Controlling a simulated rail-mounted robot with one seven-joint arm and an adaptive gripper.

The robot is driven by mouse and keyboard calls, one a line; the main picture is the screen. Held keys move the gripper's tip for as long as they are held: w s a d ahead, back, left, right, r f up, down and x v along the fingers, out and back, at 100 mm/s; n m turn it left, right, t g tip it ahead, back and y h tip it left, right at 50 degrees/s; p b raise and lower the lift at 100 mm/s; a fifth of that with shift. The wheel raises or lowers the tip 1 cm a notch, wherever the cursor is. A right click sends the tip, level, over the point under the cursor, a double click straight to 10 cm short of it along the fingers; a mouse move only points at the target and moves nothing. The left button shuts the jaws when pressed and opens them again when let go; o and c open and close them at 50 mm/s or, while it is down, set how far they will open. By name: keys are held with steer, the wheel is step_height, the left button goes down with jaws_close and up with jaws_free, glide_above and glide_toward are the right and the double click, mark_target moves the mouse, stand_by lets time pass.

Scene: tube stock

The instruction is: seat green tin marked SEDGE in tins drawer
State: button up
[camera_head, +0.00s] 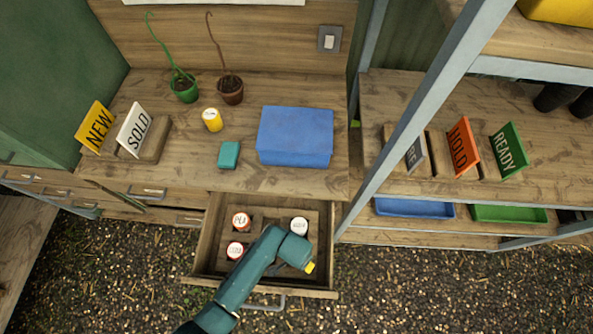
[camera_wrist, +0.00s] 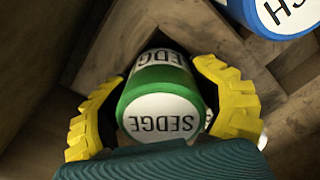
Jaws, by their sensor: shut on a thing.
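The green tin (camera_wrist: 158,103) shows in the wrist view, with SEDGE in black on its white lid and again on its side band. My gripper (camera_wrist: 163,108) has its yellow fingers shut on either side of it. In the head view my gripper (camera_head: 308,267) is over the front right of the open tins drawer (camera_head: 207,232), and my arm hides the green tin. Wooden dividers show behind the tin in the wrist view; I cannot tell whether it touches the drawer floor.
Two red tins with white lids (camera_head: 241,221) (camera_head: 235,250) stand in the drawer's left part. A white-lidded tin (camera_head: 299,226) stands at back right; a blue-rimmed tin (camera_wrist: 286,14) shows in the wrist view. The counter holds a blue box (camera_head: 295,136), yellow tin (camera_head: 212,119) and teal block (camera_head: 229,154).

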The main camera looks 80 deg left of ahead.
steer(key=shift+s+d+f, duration=0.8)
steer(key=shift+f, duration=0.2)
steer(key=o, duration=1.3)
steer(key=shift+o, duration=0.6)
steer(key=shift+w+d+h, duration=0.15)
steer(key=shift+w+h, duration=0.1)
steer(key=shift+h, duration=0.05)
steer(key=r, duration=0.4)
steer(key=w+r, duration=0.1)
steer(key=r, duration=0.4)
steer(key=a+r, duration=0.1)
steer(key=r, duration=0.3)
steer(key=shift+w+r, duration=0.2)
steer(key=shift+r, duration=0.2)
